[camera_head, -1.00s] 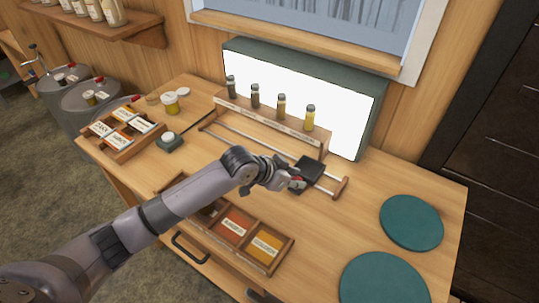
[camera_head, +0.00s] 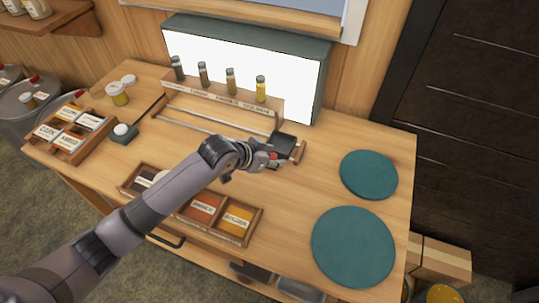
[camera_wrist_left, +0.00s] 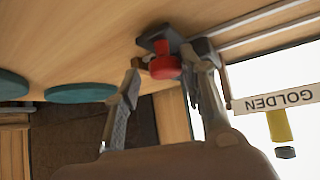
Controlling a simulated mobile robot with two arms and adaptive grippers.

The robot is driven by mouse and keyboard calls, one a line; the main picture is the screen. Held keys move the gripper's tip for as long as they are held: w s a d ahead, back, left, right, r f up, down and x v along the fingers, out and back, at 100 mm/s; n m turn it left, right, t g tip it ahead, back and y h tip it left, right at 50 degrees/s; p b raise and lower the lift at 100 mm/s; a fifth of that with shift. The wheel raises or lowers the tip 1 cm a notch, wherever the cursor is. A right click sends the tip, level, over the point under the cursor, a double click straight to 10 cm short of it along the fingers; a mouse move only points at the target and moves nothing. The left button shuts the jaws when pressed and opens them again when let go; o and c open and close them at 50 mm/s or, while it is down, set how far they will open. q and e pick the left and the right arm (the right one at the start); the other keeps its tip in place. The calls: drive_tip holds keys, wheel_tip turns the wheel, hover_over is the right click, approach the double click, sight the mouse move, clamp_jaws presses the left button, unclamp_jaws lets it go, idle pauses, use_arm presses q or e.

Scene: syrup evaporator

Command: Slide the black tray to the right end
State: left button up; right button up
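The black tray (camera_head: 284,145) sits on two rails at their right end, against or very close to the wooden end block (camera_head: 299,151). In the left wrist view the dark tray (camera_wrist_left: 158,36) carries a red knob (camera_wrist_left: 164,66). My left gripper (camera_head: 270,158) is at the tray's near side. In the left wrist view its fingers (camera_wrist_left: 170,62) are spread, with the red knob between them, close to the right finger. Whether a finger touches it I cannot tell. My right gripper is not in view.
Behind the rails (camera_head: 193,124), a wooden rack (camera_head: 223,97) holds several sample bottles before a bright panel (camera_head: 240,62). Two teal discs (camera_head: 369,174) (camera_head: 352,246) lie at the right. The table between them and the rails is clear.

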use_arm(q)
drive_tip(key=shift+o, duration=0.4)
drive_tip(key=shift+a, duration=0.1)
drive_tip(key=shift+a+r, duration=0.15)
drive_tip(key=v, duration=1.1)
drive_tip(key=shift+s+r, duration=0.2)
drive_tip(key=shift+s, duration=0.1)
